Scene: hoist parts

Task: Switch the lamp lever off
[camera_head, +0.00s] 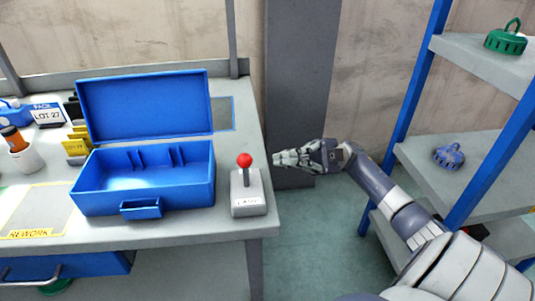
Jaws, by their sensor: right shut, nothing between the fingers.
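The lamp lever (245,165) is a dark stick with a red ball knob, standing roughly upright on a grey box (248,195) with a white label. The box sits near the right edge of the workbench. My right gripper (282,158) is shut and empty, just right of the red knob and apart from it, past the bench's right edge. My left gripper is not in view.
An open, empty blue toolbox (192,199) stands left of the lever box on the workbench (190,228). A blue-posted shelf (440,170) with a green item (506,41) and a blue item (448,156) stands at the right. Clear floor lies between bench and shelf.

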